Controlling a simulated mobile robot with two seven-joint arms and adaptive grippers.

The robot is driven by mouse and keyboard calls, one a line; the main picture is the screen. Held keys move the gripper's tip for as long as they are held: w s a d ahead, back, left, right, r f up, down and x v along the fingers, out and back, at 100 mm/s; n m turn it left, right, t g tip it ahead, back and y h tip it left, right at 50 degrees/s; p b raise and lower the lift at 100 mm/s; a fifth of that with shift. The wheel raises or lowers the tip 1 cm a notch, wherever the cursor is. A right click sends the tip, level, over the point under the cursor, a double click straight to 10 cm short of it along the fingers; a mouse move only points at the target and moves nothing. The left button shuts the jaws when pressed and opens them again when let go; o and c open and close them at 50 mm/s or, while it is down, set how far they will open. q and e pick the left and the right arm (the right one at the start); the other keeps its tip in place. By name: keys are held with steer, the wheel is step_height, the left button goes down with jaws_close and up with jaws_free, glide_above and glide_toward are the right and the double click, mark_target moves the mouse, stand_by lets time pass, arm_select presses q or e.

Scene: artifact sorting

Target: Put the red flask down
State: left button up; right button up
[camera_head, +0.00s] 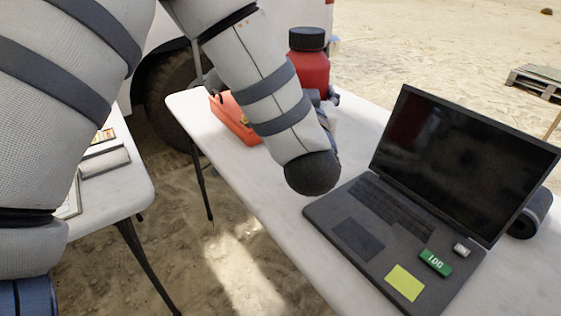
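The red flask (309,68) with a ribbed black cap is upright at the far part of the long white table (345,112). Its lower part and base are hidden behind my arm, so I cannot tell whether it touches the table. My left arm comes in from the left and bends down in front of it. Small grey parts of my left gripper (328,97) show at the flask's lower right side. The fingers are mostly hidden, and whether they are closed on it does not show. My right gripper is out of view.
An open black laptop (385,222) fills the near table, with a yellow note (404,283) and a green tag (435,263) on it. An orange-red case (236,121) lies at the table's left edge. A second table (125,187) holds books. A wheel (172,98) stands behind.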

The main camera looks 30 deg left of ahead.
arm_select(q)
steer(key=w+a+f+n+g+y, duration=0.1)
steer(key=w+a+f+y, duration=0.1)
steer(key=w+a, duration=0.45)
steer(key=w+a+f+b, duration=0.1)
steer(key=a+f, duration=0.1)
steer(key=f, duration=0.2)
steer(key=w+a+f+b, duration=0.1)
steer(key=w+a+f, duration=0.1)
steer(key=f, duration=0.3)
steer(key=shift+w+a, duration=0.25)
steer(key=shift+a, duration=0.05)
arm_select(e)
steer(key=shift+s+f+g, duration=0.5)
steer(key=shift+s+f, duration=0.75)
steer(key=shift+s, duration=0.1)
arm_select(q)
steer(key=shift+f, duration=0.1)
steer(key=shift+f, duration=0.15)
steer(key=o, duration=1.9)
